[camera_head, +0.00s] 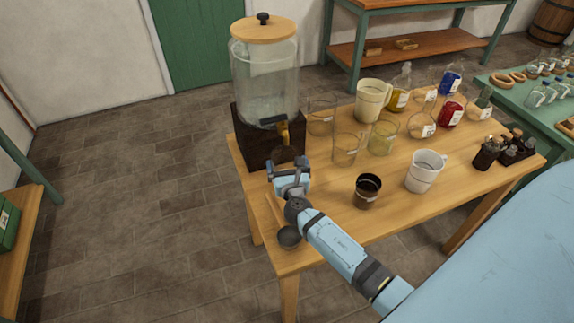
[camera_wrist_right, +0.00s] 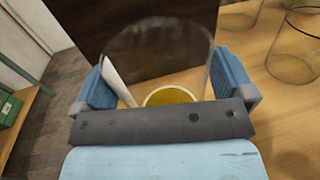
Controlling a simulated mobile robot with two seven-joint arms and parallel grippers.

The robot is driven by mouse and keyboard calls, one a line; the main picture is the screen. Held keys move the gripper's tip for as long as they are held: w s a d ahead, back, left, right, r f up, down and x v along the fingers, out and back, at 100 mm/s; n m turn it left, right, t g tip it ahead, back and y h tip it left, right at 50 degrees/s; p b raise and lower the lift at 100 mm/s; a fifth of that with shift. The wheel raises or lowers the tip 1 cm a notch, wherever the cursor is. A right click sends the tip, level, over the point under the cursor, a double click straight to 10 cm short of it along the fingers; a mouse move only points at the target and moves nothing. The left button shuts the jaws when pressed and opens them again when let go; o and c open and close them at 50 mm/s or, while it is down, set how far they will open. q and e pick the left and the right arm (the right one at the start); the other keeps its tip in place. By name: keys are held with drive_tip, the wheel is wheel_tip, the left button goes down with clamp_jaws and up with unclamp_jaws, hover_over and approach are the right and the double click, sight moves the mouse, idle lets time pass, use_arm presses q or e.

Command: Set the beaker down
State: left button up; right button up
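My right gripper (camera_head: 289,168) is at the near left part of the wooden table (camera_head: 322,228), just in front of the dispenser's dark base. In the right wrist view its two blue fingers (camera_wrist_right: 168,85) stand on either side of a clear glass beaker (camera_wrist_right: 165,50) and appear to grip it. A pale strip shows along the beaker's left side, and a round yellow patch shows low in it. I cannot tell whether the beaker's bottom touches the table. In the head view the beaker is mostly hidden by the gripper. My left gripper is not in view.
A large glass dispenser (camera_head: 265,80) with a tap stands close behind. Glass beakers (camera_head: 347,149), a dark cup (camera_head: 367,191), a white jug (camera_head: 425,171) and several bottles crowd the table to the right. A small grey bowl (camera_head: 289,237) is near the front left corner.

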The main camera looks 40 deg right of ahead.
drive_tip(key=shift+r, duration=0.2)
drive_tip(key=b+v, duration=0.1)
drive_tip(key=v, duration=1.1)
